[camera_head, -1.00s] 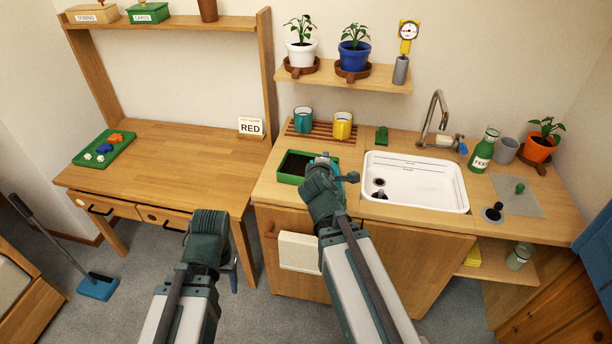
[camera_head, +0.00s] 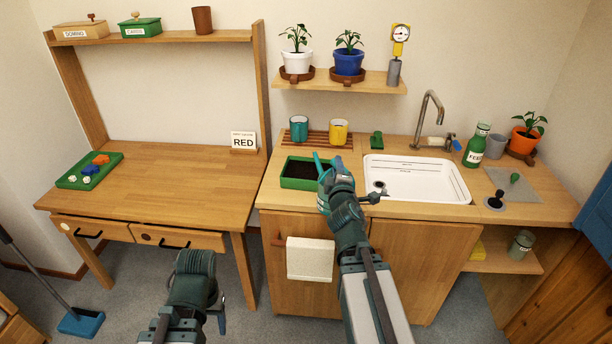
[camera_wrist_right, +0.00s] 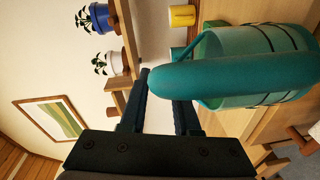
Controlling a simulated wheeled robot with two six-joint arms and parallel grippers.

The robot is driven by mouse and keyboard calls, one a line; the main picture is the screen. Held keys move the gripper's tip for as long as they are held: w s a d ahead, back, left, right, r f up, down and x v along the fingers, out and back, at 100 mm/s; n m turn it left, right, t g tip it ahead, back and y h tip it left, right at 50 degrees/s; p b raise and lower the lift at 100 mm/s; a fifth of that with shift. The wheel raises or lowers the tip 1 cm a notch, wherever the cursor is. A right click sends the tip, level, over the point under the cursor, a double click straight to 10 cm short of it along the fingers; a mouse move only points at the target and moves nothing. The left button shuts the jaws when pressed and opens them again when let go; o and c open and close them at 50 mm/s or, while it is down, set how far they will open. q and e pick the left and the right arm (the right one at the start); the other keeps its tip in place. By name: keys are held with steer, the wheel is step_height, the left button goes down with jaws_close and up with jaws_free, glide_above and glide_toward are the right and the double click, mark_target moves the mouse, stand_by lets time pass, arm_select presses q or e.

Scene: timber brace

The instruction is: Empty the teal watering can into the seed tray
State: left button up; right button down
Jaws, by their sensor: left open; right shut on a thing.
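The green seed tray (camera_head: 284,183), filled with dark soil, sits on the counter left of the sink. My right gripper (camera_head: 328,178) is shut on the teal watering can (camera_head: 319,160) at the tray's right end. In the head view my gripper hides most of the can, and a narrow teal part points up and left by the tray. The right wrist view shows the can's body and thick handle (camera_wrist_right: 220,77) close in front of the right gripper (camera_wrist_right: 166,88). Its exact tilt and any flow are unclear. My left gripper (camera_head: 221,320) is open and empty, low before the desk.
A teal mug (camera_head: 299,128) and a yellow mug (camera_head: 338,132) stand on a slatted rack behind the tray. The sink (camera_head: 415,180) with its tap (camera_head: 428,115) is to the right. A shelf (camera_head: 340,80) with potted plants hangs above. The desk (camera_head: 165,180) is mostly clear.

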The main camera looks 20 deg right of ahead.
steer(key=shift+d, duration=0.25)
steer(key=shift+a+r+p, duration=0.15)
steer(key=shift+r+p, duration=1.35)
steer(key=shift+p, duration=0.05)
steer(key=shift+r, duration=0.15)
